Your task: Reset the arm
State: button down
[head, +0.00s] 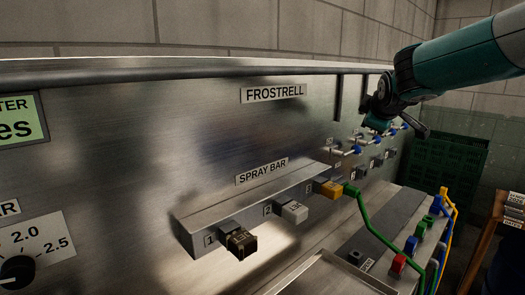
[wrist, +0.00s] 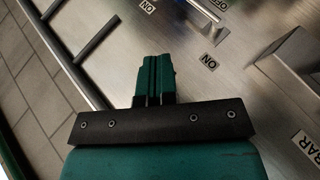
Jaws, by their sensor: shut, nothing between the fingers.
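My arm is teal with dark joints and reaches in from the upper right in the head view. My gripper (wrist: 153,72) shows in the wrist view as two teal fingers closed together on a dark mounting bar. Nothing is between the fingers. The fingers stand in front of the brushed metal panel, near two ON labels. In the head view the wrist end of the arm hangs in front of the panel's right part, close to the blue-tipped levers (head: 357,149). The fingertips are not clear in that view.
The metal panel (head: 130,130) carries a SPRAY BAR ledge (head: 262,196) with numbered connectors. A green cable (head: 367,222) runs from it to a lower block of coloured plugs (head: 398,263). A green crate (head: 450,168) stands at the back right. A dial (head: 17,270) sits at lower left.

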jog(key=s+a+f+m+g+y, duration=0.1)
jog(key=s+a+f+g+y, duration=0.25)
jog(key=s+a, duration=0.55)
jog(key=s+a+f+m+g+y, duration=0.15)
jog(key=s+a+f, duration=0.35)
jog(key=s, duration=0.7)
jog(key=s+a+f+g+y, duration=0.1)
jog(key=s+a+f+g, duration=0.1)
jog(key=s, duration=0.8)
jog(key=s+a+f+g+y+b, duration=0.1)
jog(key=s+a+f+g, duration=0.1)
jog(key=s, duration=0.9)
jog(key=shift+a+f+m+g, duration=0.25)
jog(key=shift+f+m+g, duration=0.35)
jog(key=shift+g, duration=0.6)
jog(key=shift+f, duration=0.1)
